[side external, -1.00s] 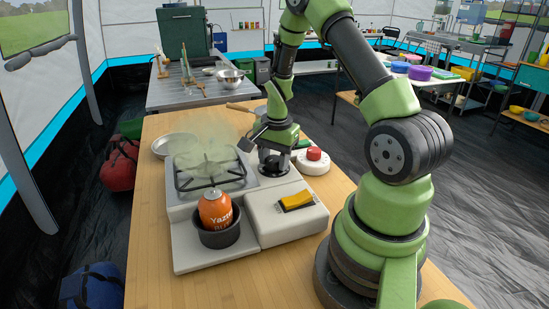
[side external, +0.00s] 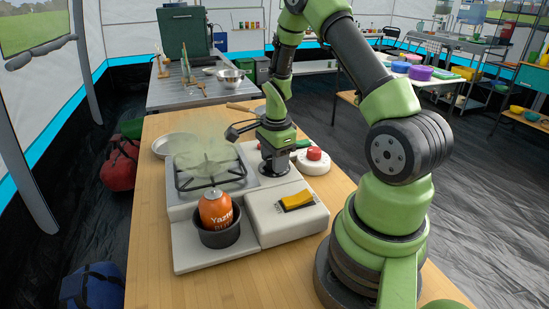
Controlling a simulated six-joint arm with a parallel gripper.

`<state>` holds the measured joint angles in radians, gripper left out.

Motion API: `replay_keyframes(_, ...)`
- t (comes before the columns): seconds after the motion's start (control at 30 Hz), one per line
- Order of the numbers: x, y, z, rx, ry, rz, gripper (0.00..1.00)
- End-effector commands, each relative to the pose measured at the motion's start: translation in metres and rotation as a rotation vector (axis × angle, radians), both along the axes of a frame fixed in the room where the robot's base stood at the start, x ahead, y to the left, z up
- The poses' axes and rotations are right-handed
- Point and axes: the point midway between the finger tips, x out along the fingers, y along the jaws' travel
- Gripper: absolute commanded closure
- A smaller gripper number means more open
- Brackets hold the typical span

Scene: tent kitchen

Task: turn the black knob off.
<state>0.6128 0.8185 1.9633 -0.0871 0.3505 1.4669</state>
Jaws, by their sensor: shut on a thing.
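My gripper (side external: 274,166) points straight down at the back right part of the stove (side external: 185,250), beside the burner grate (side external: 210,178). Its dark fingers are low against the stove top and shut on the black knob. The knob is hidden by the fingers and wrist, so its angle cannot be read. A pale greenish haze (side external: 207,157) hangs over the burner.
An orange can (side external: 216,210) stands in a black pot (side external: 220,238) at the stove's front. A yellow rocker switch (side external: 297,201) is on the raised panel. A red button (side external: 314,153) on a white base is right of my gripper. A metal dish (side external: 172,145) lies behind left.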

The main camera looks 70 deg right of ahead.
Motion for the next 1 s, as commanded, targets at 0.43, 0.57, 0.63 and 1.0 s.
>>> replay_keyframes(0.43, 0.0, 0.001, 0.0, 0.002, 0.001, -0.008, 0.43)
replay_keyframes(0.57, 0.0, 0.0, 0.0, 0.002, 0.0, -0.007, 0.31)
replay_keyframes(0.63, 0.0, 0.0, 0.0, 0.001, 0.001, -0.006, 0.31)
replay_keyframes(1.0, 0.0, 0.0, 0.029, -0.004, -0.006, -0.007, 0.31)
